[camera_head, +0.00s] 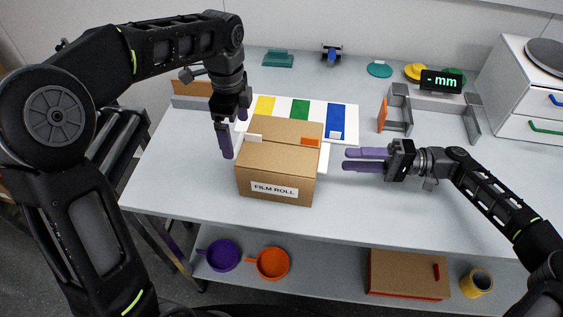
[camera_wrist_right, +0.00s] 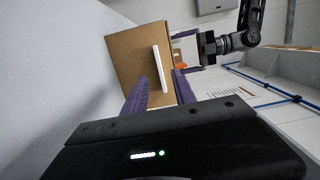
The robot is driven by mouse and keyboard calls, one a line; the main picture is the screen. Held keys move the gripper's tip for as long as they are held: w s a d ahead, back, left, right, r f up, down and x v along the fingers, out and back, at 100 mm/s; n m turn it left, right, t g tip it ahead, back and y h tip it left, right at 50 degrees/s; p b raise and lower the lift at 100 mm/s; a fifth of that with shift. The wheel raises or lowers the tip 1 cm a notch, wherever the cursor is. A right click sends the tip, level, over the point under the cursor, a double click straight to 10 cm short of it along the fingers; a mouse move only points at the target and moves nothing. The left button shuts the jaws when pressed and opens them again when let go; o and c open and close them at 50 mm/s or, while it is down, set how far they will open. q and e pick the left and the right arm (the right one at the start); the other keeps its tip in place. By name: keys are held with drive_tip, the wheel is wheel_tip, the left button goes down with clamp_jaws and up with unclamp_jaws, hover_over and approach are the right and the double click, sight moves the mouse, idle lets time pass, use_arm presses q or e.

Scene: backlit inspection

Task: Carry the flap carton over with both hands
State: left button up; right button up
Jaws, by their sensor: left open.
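The flap carton (camera_head: 275,190), brown with a "FILM ROLL" label, stands upright at the middle of the table. It has white pieces on its left and right sides and an orange tab on top. My left gripper (camera_head: 233,128) is open, pointing down at the carton's left side; I cannot tell if it touches. My right gripper (camera_head: 365,160) is open and empty, to the right of the carton, fingers pointing at it with a gap between. In the right wrist view the carton (camera_wrist_right: 132,58) shows its side with a white bar ahead of the purple fingers (camera_wrist_right: 160,92).
A mat with yellow, green and blue stripes (camera_head: 345,112) lies behind the carton. A grey fixture (camera_head: 425,103) with an orange plate stands at the back right, near a digital readout (camera_head: 441,81) and white drawers (camera_head: 530,95). The table front right is clear. Pans (camera_head: 272,263) and a box are on the lower shelf.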

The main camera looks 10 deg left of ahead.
sight(237, 143)
use_arm(q)
drive_tip(key=shift+f, duration=2.7)
use_arm(e)
drive_tip(key=shift+s+a, duration=0.2)
drive_tip(key=shift+a, duration=1.15)
drive_tip(key=shift+s+a, duration=0.15)
drive_tip(key=shift+a, duration=1.15)
use_arm(q)
drive_tip(key=shift+c, duration=0.2)
use_arm(e)
drive_tip(key=shift+c, duration=0.2)
use_arm(q)
drive_tip(key=c, duration=0.7)
use_arm(e)
clamp_jaws()
use_arm(q)
drive_tip(key=c, duration=0.9)
drive_tip(key=shift+r, duration=0.1)
drive_tip(key=shift+c, duration=0.2)
